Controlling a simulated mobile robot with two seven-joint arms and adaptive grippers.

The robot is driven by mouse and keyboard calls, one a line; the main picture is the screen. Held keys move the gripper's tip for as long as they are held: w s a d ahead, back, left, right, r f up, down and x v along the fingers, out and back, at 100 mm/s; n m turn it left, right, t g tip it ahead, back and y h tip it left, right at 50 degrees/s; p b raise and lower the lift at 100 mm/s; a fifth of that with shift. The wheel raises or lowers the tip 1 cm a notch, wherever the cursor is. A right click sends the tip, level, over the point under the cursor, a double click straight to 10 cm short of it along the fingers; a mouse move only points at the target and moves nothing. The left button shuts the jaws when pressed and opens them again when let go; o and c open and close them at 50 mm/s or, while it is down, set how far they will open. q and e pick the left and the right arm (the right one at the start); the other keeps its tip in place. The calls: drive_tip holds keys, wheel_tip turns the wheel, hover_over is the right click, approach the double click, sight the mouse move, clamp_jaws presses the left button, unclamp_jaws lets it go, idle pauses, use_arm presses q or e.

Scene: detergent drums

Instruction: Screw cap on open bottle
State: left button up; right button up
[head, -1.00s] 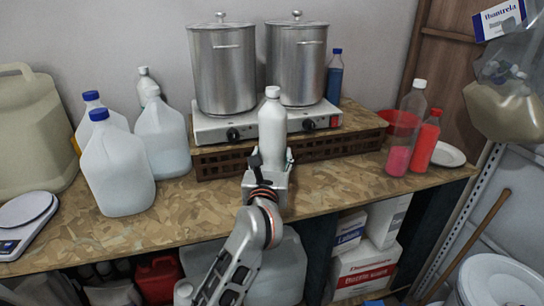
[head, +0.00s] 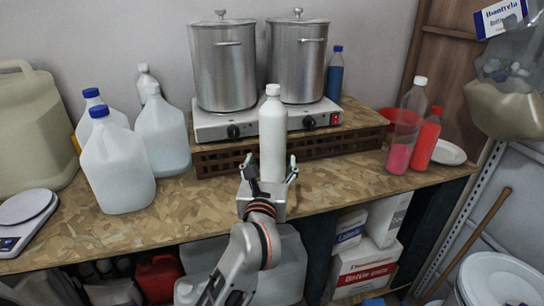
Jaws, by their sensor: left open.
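A white bottle (head: 272,140) stands upright on the wooden worktop, in front of the hot plate. A white cap (head: 272,90) sits on its neck; I cannot tell how tightly it is seated. My left gripper (head: 269,165) is open, with its fingers spread to either side of the bottle's lower part and nothing held between them. It is on the near side of the bottle, and its palm and fingers hide the bottle's base. My right gripper is not in view.
Two steel pots (head: 224,65) stand on the hot plate (head: 213,126) over a dark crate (head: 222,160) behind. Capped jugs (head: 117,170) stand left. Red-liquid bottles (head: 423,140), a red bowl (head: 398,118) and a white plate (head: 449,152) are right. Front worktop strips are clear.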

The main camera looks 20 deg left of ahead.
use_arm(q)
drive_tip(key=s+d, duration=0.1)
drive_tip(key=s, duration=0.6)
drive_tip(key=shift+d+b, duration=0.2)
drive_tip(key=shift+b, duration=0.15)
